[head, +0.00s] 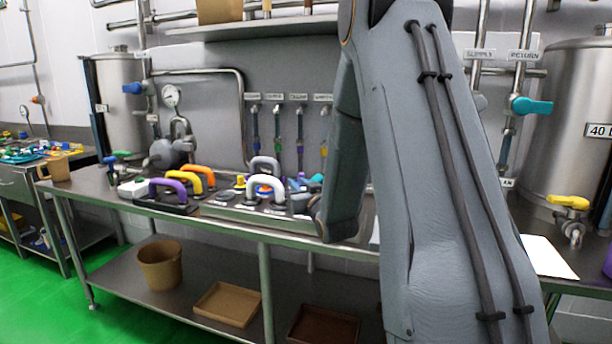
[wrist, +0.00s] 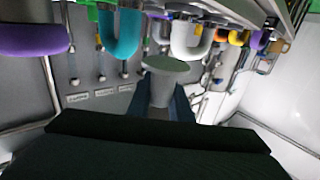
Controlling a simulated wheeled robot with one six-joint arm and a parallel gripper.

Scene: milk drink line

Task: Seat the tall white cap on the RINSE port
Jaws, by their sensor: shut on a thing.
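My gripper (wrist: 166,98) shows in the wrist view, its dark fingers shut on a pale grey piece with a round, flat, greenish-grey end (wrist: 166,64). This piece may be the tall white cap, but its shade leaves that unsure. It is held clear of the bench fittings, with its round end pointing away from the wrist. In the head view my arm hides the gripper and piece. A white U-shaped handle (head: 265,188) stands among the bench fittings; a white one also shows in the wrist view (wrist: 189,45). I cannot read a RINSE label in either view.
Purple (head: 167,190), yellow (head: 192,178) and orange (head: 199,172) handles stand close together on the steel bench (head: 215,226). A teal handle (wrist: 121,38) and a purple one (wrist: 32,39) show in the wrist view. Pipes and a tank (head: 570,120) stand behind.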

